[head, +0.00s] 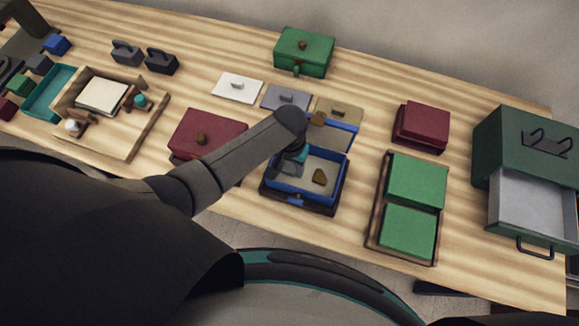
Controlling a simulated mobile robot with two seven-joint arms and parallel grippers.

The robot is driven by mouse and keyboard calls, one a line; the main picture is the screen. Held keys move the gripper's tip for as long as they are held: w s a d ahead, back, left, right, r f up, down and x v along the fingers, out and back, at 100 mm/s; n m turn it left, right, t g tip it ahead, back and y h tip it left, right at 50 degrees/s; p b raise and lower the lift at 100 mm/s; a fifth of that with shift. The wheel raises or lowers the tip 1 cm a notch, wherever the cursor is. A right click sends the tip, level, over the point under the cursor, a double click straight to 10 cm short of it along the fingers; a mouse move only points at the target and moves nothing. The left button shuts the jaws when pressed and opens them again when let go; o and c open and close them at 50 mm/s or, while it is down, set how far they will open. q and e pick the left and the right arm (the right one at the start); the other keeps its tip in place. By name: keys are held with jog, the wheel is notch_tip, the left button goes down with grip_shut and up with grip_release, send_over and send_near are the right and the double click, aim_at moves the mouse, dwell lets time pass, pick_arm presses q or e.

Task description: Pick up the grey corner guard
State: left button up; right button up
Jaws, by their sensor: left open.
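My left arm reaches over the table from the left, and my left gripper (293,164) points down into an open blue-rimmed box (329,207). The gripper is open; its fingers are small and partly hidden by the wrist. Inside the box a small brown piece (319,177) lies to the right of the fingers. Dark grey and teal shapes show at the fingers; I cannot tell whether a grey piece lies there. A small grey block (39,64) sits at the far left in a row of coloured blocks. I cannot tell for sure which is the grey corner guard.
Behind the box lie flat panels, one white (237,87) and one grey (286,97). A dark red box (207,133) stands left, a green-panelled tray (375,212) right. A green cabinet (530,140) has its drawer open. Bare wood shows between them.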

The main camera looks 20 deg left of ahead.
pick_arm(q)
grip_shut()
dwell(0.4)
